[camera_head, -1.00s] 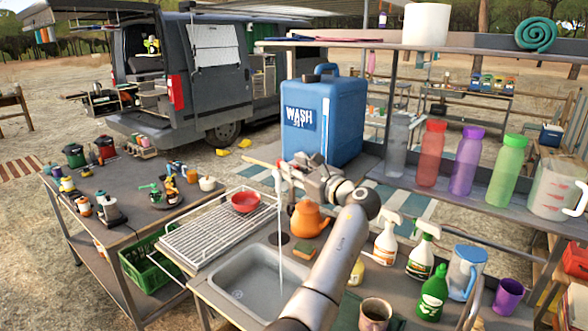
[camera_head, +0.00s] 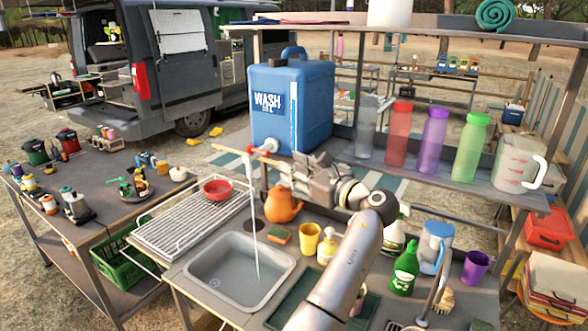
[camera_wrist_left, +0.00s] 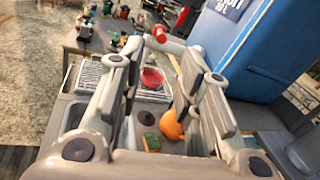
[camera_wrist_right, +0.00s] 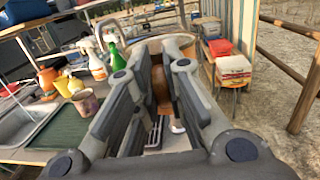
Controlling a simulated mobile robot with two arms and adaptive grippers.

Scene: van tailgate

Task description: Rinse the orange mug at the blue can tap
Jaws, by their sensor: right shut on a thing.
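The blue water can (camera_head: 292,105) stands on the counter. Its red-handled tap (camera_head: 267,147) has a thin stream of water (camera_head: 256,235) falling into the sink (camera_head: 232,283). My left gripper (camera_head: 310,178) is just right of the tap, empty. In the left wrist view its fingers (camera_wrist_left: 165,75) are apart, with the tap (camera_wrist_left: 165,40) beyond them. In the right wrist view my right gripper (camera_wrist_right: 160,75) is shut on an orange-brown thing (camera_wrist_right: 160,92), which looks like the orange mug. The fingers hide most of it. The head view does not show this gripper.
An orange teapot (camera_head: 283,205), a sponge (camera_head: 279,234) and a yellow cup (camera_head: 309,239) stand behind and right of the sink. A wire rack (camera_head: 180,232) with a red bowl (camera_head: 218,189) is to its left. Spray bottles and a green bottle (camera_head: 403,270) stand at the right.

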